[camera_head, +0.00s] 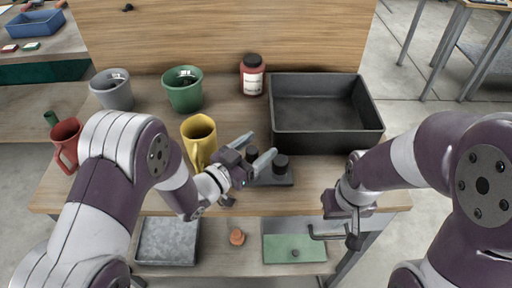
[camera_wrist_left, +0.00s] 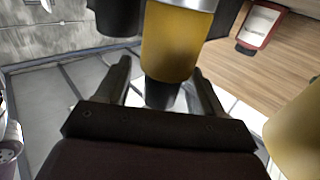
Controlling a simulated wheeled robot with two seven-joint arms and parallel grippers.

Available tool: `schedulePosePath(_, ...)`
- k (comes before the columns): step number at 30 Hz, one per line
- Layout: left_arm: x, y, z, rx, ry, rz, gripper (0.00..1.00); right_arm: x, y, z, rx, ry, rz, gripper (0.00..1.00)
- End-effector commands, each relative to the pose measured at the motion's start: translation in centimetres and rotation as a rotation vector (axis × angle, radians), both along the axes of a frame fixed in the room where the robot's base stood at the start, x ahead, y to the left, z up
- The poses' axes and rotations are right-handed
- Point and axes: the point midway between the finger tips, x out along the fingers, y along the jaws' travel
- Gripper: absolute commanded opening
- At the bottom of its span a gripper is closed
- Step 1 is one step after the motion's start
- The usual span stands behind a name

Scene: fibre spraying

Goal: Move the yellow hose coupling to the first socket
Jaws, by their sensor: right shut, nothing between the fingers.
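In the left wrist view, a yellow cylinder (camera_wrist_left: 170,45), which appears to be the hose coupling, has a silvery band at one end and a dark part at the other. It shows between the two spread fingers of my left gripper (camera_wrist_left: 161,70); I cannot tell whether they touch it. In the head view my left gripper (camera_head: 261,148) is open over a dark block (camera_head: 282,180) with black cylindrical parts (camera_head: 281,163). The coupling's yellow body is not clear there, and I cannot tell which socket is the first. My right gripper (camera_head: 353,238) is shut and empty at the table's front right.
A yellow mug (camera_head: 199,130) stands just left of my left gripper. A black tray (camera_head: 325,140) fills the back right. Table space between jar and green mug is clear.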

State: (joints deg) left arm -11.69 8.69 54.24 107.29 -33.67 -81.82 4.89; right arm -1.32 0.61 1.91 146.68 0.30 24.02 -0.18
Motion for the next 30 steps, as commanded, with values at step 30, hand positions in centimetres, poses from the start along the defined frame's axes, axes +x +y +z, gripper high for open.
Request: schedulePosePath(30,-9.0,9.0,0.0,0.0,0.0,-0.001,0.67,0.0,0.0,-1.1,0.0,0.0,0.0,0.0)
